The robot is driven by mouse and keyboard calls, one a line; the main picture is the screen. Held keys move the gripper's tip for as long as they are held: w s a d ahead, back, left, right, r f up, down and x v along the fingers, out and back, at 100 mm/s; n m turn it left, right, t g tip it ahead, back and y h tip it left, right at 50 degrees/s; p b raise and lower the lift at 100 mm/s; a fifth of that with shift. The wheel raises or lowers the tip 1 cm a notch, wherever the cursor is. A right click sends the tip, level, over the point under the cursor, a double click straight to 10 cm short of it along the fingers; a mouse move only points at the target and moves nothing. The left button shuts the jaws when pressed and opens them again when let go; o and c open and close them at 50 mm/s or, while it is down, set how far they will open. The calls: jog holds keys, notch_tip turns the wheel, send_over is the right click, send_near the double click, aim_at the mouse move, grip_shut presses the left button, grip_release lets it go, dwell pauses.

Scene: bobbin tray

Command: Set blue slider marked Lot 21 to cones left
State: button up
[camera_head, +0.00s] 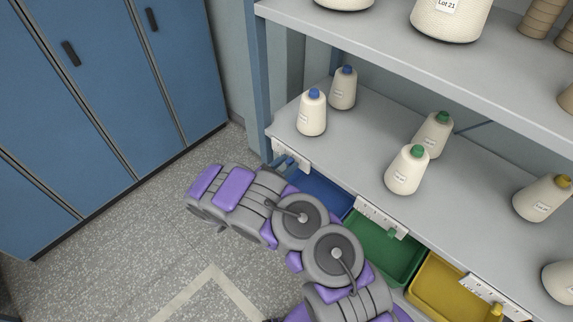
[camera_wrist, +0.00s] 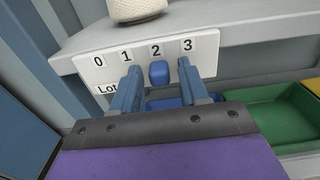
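The slider plate (camera_wrist: 205,58) shows the digits 0 to 3 on the shelf's front edge; it also shows in the head view (camera_head: 299,155). Its blue slider knob (camera_wrist: 159,72) sits below the 2. The plate's label reads "Lot", the rest hidden behind my gripper's left finger. My gripper (camera_wrist: 157,73) has one finger on each side of the knob, open, with a visible gap at both sides. In the head view my gripper (camera_head: 284,163) is at the plate. Two blue-topped cones, a front one (camera_head: 312,115) and a back one (camera_head: 343,90), stand upright on the shelf above it.
A blue tray (camera_head: 340,206), a green tray (camera_head: 400,268) and a yellow tray (camera_head: 425,284) sit below the shelf (camera_head: 372,133). Green-topped and yellow-topped cones stand farther right. A cone labelled Lot 21 (camera_head: 452,22) is on the upper shelf. Blue lockers (camera_head: 100,100) stand left; floor between is clear.

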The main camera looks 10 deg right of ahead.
jog(key=shift+o, duration=0.3)
jog(key=shift+s+a, duration=0.1)
jog(key=shift+a, duration=0.4)
jog(key=p+v, duration=0.3)
jog(key=v, duration=1.4)
